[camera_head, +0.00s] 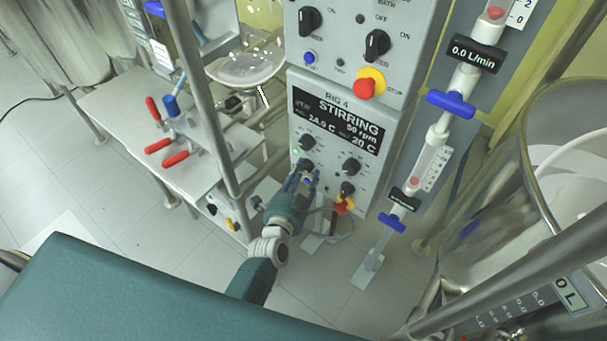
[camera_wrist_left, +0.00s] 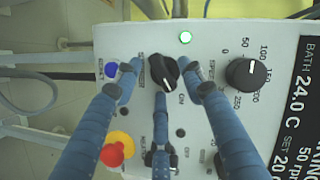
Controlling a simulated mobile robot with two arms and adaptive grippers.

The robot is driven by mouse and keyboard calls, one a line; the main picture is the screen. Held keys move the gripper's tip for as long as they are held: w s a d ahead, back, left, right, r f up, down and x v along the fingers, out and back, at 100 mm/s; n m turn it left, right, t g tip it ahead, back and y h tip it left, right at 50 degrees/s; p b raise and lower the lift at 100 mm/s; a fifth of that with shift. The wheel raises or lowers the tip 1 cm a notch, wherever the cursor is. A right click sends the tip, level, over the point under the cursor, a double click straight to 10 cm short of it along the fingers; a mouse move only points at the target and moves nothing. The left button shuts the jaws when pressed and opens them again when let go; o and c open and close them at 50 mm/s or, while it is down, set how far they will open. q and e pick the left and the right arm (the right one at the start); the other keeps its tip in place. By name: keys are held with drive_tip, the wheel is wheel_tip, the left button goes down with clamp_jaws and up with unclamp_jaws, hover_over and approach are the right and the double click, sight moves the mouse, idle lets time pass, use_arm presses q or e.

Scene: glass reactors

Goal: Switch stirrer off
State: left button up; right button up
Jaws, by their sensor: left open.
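The rig 4 control box (camera_head: 385,105) has a display (camera_head: 338,121) reading STIRRING, 50 rpm. The black stirrer knob (camera_wrist_left: 163,71) shows in the left wrist view, its white pointer line aimed towards the ON label. A green lamp (camera_wrist_left: 185,38) beside it is lit. My left gripper (camera_head: 301,181) is open in front of the lower panel, with its blue fingers spread around the stirrer knob. Whether any finger touches the knob I cannot tell. In the head view the fingers partly cover the knob. My right gripper is not in view.
Close by are a speed dial (camera_wrist_left: 246,73), a blue button (camera_wrist_left: 111,69), a red stop button (camera_wrist_left: 117,149) and another black knob (camera_wrist_left: 160,160) below. Flowmeter tubes (camera_head: 432,150) stand right of the box. A metal post (camera_head: 205,95) stands left of it.

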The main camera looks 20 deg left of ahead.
use_arm(q)
drive_tip(key=shift+c, duration=1.2)
clamp_jaws()
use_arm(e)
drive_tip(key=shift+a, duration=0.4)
use_arm(q)
drive_tip(key=shift+r, duration=0.1)
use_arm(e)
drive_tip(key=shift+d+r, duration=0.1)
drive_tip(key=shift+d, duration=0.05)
